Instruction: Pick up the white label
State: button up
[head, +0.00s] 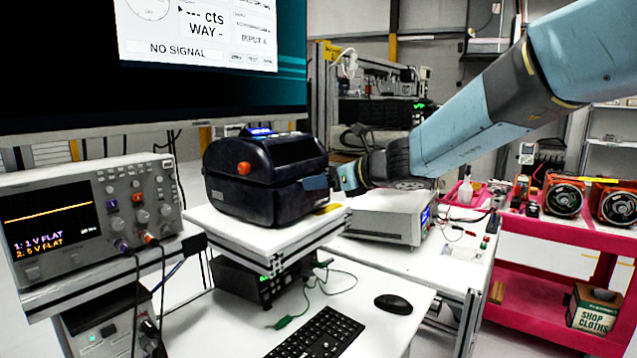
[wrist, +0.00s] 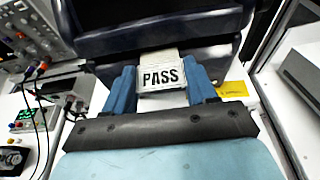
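The white label (wrist: 162,77) reads "PASS" in black and sticks out of the front of the dark label printer (head: 265,175). A paler strip joins it to the printer. In the wrist view, my gripper (wrist: 160,78) has its two blue fingers apart, one at each side of the label. The fingers lie very near the label's side edges; I cannot tell whether they touch them. In the head view, my gripper (head: 325,182) is at the printer's right side, and the label is hidden there.
The printer stands on a white raised shelf (head: 235,232), with a yellow tag (wrist: 233,89) right of the gripper. An oscilloscope (head: 95,220) is at left, a monitor (head: 210,90) above. Keyboard (head: 318,333) and mouse (head: 393,304) lie below. A white instrument (head: 380,218) stands behind right.

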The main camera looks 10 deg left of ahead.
jog(key=c, duration=0.4)
jog(key=shift+o, duration=0.2)
jog(key=shift+r, duration=0.5)
jog(key=r, duration=0.2)
jog(key=shift+d+r, duration=0.25)
jog(key=shift+r, duration=0.15)
jog(key=s+d+r, duration=0.6)
jog(key=d+r, duration=0.3)
jog(key=d, duration=0.3)
jog(key=shift+s, duration=0.2)
jog(key=shift+r, duration=0.1)
